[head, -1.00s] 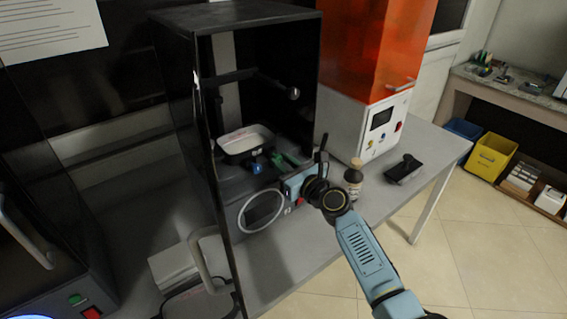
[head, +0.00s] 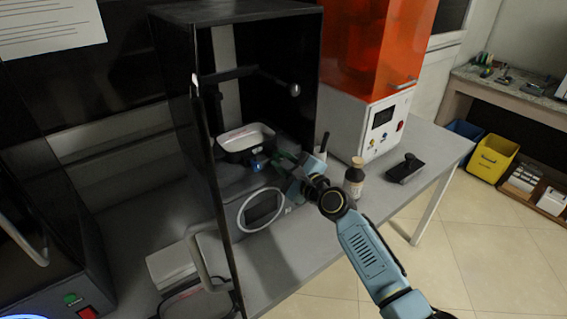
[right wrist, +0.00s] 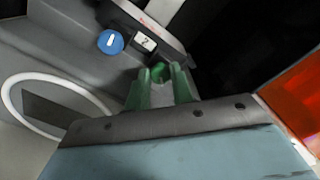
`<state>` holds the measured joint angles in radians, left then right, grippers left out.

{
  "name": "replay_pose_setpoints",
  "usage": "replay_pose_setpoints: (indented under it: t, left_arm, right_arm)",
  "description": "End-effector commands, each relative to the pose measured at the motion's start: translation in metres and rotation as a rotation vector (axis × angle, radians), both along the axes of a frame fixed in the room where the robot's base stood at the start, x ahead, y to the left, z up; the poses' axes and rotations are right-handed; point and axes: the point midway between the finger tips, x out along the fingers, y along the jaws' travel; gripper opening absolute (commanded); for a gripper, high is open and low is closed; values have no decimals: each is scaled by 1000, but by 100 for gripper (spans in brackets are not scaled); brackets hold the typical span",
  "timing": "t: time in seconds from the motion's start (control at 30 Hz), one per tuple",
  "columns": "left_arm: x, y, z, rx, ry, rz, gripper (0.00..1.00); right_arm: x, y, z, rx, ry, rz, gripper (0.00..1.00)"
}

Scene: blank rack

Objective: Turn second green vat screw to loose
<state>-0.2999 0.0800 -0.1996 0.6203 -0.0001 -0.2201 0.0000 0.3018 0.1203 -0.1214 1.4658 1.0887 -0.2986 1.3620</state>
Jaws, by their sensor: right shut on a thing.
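The vat (head: 246,143), a dark-edged tray with a pale inside, sits in the open black cabinet in the head view. Its front edge shows in the right wrist view (right wrist: 140,17). A green screw (right wrist: 159,70) is at the vat's front, beside a label marked 2 (right wrist: 144,42). My right gripper (right wrist: 160,82) has its green fingers shut on the green screw, one on each side. In the head view the right gripper (head: 288,164) reaches into the cabinet and hides this screw. My left gripper is not in view.
A blue knob (right wrist: 110,42) is left of the label. The black cabinet (head: 185,110) has an open door. A brown bottle (head: 354,181) stands close to my right arm, with a black object (head: 405,168) beyond it.

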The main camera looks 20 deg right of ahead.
Motion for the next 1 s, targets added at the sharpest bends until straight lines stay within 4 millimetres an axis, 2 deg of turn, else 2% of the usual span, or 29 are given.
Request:
replay_pose_setpoints:
  t: [1.0]
  left_arm:
    - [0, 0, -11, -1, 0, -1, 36]
  right_arm:
    - [0, 0, -3, -910, -327, 2, 1]
